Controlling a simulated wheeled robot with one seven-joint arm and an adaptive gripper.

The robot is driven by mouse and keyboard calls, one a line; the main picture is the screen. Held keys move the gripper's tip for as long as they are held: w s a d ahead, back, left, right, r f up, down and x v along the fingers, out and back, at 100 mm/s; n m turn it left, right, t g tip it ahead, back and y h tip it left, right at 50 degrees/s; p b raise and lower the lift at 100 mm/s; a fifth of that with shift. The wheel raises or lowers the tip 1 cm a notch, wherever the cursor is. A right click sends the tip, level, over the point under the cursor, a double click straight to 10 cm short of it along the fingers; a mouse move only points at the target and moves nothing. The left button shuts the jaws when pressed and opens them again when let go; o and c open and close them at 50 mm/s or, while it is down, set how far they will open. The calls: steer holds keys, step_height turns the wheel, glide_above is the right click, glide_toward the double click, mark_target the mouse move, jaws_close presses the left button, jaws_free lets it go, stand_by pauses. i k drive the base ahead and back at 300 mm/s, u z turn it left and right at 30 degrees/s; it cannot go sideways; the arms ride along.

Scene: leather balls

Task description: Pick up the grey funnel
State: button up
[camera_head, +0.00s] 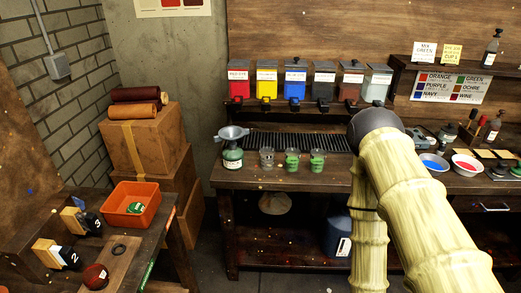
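The grey funnel (233,132) sits at the left end of the dark workbench (290,180), wide mouth up, on top of a green container (232,158) with a pale label. Its lower spout is not visible, and I cannot tell how far it goes into the container. My arm, with pale bamboo-like links and a dark rounded joint, fills the right centre, to the right of the funnel and apart from it. My gripper is not in view, so its state does not show.
A dark slatted rack (300,141) and a row of dye dispensers (296,84) are behind. Bowls (434,163) are at right. An orange bin (134,203) sits on the left table. Stacked boxes (143,141) stand at left.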

mark_target(231, 134)
steer(key=z, duration=0.35)
steer(key=k, duration=0.4)
steer(key=z, duration=0.7)
steer(key=i, duration=0.65)
steer(key=u, duration=0.85)
steer(key=i, duration=0.55)
steer(key=u, duration=0.55)
steer(key=k, duration=0.5)
steer(key=z, duration=0.95)
steer(key=i, duration=0.65)
steer(key=u, duration=1.25)
